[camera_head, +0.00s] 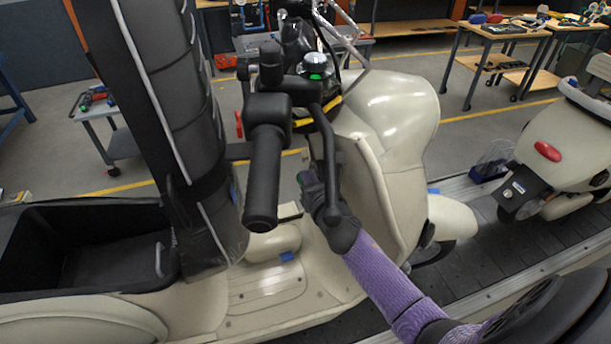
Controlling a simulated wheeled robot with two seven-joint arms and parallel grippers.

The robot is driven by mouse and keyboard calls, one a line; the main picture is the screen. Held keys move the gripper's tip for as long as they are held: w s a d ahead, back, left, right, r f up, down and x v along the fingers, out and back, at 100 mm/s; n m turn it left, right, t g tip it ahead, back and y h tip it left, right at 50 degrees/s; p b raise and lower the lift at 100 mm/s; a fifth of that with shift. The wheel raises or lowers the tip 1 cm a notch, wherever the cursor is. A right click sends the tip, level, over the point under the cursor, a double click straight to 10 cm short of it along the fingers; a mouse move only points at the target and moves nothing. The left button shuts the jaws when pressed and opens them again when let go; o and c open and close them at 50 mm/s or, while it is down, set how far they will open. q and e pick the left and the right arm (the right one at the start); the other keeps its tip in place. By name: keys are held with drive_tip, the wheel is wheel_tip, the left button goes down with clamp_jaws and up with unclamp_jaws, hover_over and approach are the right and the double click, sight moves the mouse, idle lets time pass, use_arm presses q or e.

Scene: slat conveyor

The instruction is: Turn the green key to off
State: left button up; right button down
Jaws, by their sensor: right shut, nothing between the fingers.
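A cream scooter (385,180) stands in front of me, with its black handlebar grip (264,175) pointing toward me. My right gripper (308,185) is shut beside the leg shield, below the handlebar and right of the grip. Its purple-sleeved arm comes in from the lower right. A small green patch (304,178) shows at the fingertips; I cannot tell whether it is the green key or whether the gripper touches it. Another green spot (316,77) sits under a silver round cap on the handlebar. My left gripper is not in view.
The scooter's tall dark seat (165,100) is raised at left, beside an open black storage bin (30,245). A brake lever (333,165) hangs close to my right gripper. Another scooter (560,150) stands at right on the slat conveyor (490,240). Tool tables (500,35) are behind.

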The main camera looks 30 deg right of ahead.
drive_tip(key=shift+w+f+b, duration=0.1)
drive_tip(key=shift+f+b, duration=0.25)
drive_tip(key=shift+b, duration=0.05)
idle(0.8)
drive_tip(key=shift+s+a+f+b, duration=0.15)
drive_tip(key=shift+s+f+b, duration=0.05)
drive_tip(key=shift+f+b, duration=0.4)
idle(0.8)
drive_tip(key=r+p+v, duration=0.1)
drive_tip(key=p+v, duration=0.2)
drive_tip(key=v, duration=0.4)
drive_tip(key=shift+s+r+p, duration=0.2)
drive_tip(key=shift+s+p, duration=0.1)
drive_tip(key=shift+s, duration=0.05)
idle(0.5)
